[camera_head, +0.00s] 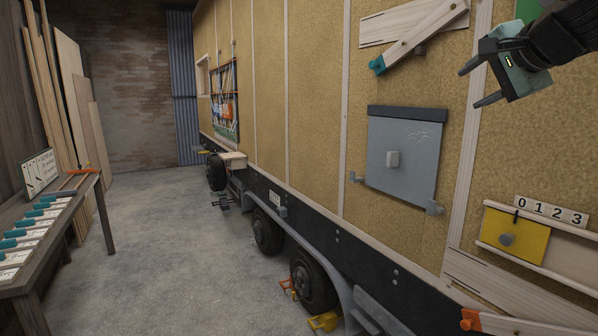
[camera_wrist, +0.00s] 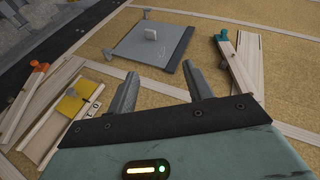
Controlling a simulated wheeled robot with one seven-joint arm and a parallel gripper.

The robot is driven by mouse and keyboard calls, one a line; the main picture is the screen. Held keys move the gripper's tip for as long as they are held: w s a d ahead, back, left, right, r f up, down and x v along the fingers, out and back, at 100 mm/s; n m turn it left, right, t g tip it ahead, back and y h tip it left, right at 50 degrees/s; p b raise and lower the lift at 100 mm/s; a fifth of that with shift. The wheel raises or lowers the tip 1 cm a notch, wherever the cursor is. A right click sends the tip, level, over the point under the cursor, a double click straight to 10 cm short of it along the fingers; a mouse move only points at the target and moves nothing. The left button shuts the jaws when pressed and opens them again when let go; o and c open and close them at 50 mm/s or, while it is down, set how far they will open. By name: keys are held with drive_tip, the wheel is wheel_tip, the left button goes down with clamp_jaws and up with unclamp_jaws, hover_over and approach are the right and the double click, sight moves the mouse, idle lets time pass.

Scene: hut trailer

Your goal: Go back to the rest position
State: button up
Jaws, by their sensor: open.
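My gripper (camera_head: 474,85) is at the upper right in the head view, raised in front of the trailer's side wall. Its two fingers are apart and nothing is between them. In the wrist view my gripper (camera_wrist: 162,86) shows its two dark fingers spread, with the wall panel beyond them. It looks clear of the grey hatch (camera_head: 404,160), which hangs shut on the wall below and left of it. The hatch (camera_wrist: 150,45) also shows in the wrist view, past the fingertips.
A yellow slider (camera_head: 515,235) sits under a 0-1-2-3 number strip (camera_head: 552,211). A wooden lever with a teal end (camera_head: 378,65) and one with an orange end (camera_head: 470,319) are on the wall. A workbench (camera_head: 70,195) stands at left. Concrete floor between is open.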

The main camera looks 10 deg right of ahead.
drive_tip(key=s+a+f+n+g+y+b, duration=0.15)
drive_tip(key=s+a+f+n+g, duration=0.3)
drive_tip(key=a+f, duration=0.65)
drive_tip(key=s+a+f+n+g+y+b, duration=0.15)
drive_tip(key=s+a+f+n+g, duration=0.35)
drive_tip(key=a+f, duration=0.55)
drive_tip(key=s+a+f+n+g+h+b, duration=0.1)
drive_tip(key=s+f+n+g, duration=0.3)
drive_tip(key=s+f+n, duration=0.8)
drive_tip(key=s+a+f+h, duration=0.1)
drive_tip(key=s+f, duration=0.6)
drive_tip(key=s, duration=0.1)
drive_tip(key=shift+a, duration=0.25)
